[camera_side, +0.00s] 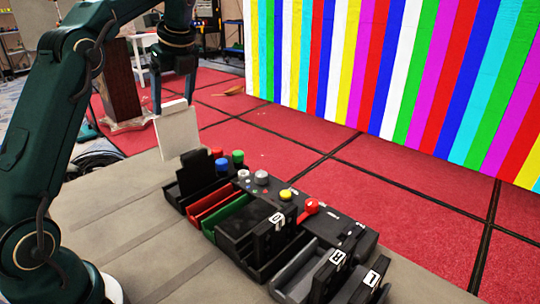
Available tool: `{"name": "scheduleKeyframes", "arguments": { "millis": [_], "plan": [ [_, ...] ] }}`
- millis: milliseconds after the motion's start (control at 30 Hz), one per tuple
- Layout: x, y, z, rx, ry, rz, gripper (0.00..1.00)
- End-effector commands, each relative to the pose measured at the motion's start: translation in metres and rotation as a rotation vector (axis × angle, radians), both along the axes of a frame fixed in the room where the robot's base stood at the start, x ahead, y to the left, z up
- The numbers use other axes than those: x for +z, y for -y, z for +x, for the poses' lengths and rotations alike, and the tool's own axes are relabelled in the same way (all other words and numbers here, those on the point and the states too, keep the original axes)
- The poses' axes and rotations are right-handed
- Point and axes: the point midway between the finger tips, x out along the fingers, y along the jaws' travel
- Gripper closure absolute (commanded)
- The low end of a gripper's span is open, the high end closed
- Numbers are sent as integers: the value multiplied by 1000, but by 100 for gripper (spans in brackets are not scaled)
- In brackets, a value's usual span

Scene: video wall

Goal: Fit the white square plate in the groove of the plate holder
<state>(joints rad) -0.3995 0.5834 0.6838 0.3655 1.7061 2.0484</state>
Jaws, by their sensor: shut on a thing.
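The white square plate (178,130) hangs upright below my gripper (174,102), which is shut on its top edge. The plate is above the left end of the plate holder (207,203), a row of black, red, green and grey slots on the table. The plate's lower part shows just behind an upright black plate (196,168) at the leftmost slot. I cannot tell whether the white plate touches anything there. Which groove is empty is partly hidden by the black plates.
A panel with coloured knobs (285,195) lies behind the slots. The beige table (120,235) is clear in front. A striped video wall (400,70) stands behind on a red floor.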

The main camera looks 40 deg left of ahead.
Motion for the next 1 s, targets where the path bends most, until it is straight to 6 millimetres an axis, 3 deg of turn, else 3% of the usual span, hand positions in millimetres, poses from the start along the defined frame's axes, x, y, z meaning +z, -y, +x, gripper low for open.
{"name": "scheduleKeyframes", "arguments": {
  "millis": [867,1000],
  "plan": [
    [-60,0,0,-5,-1,-2,100],
    [-59,0,0,-5,1,-1,100]
  ]
}}
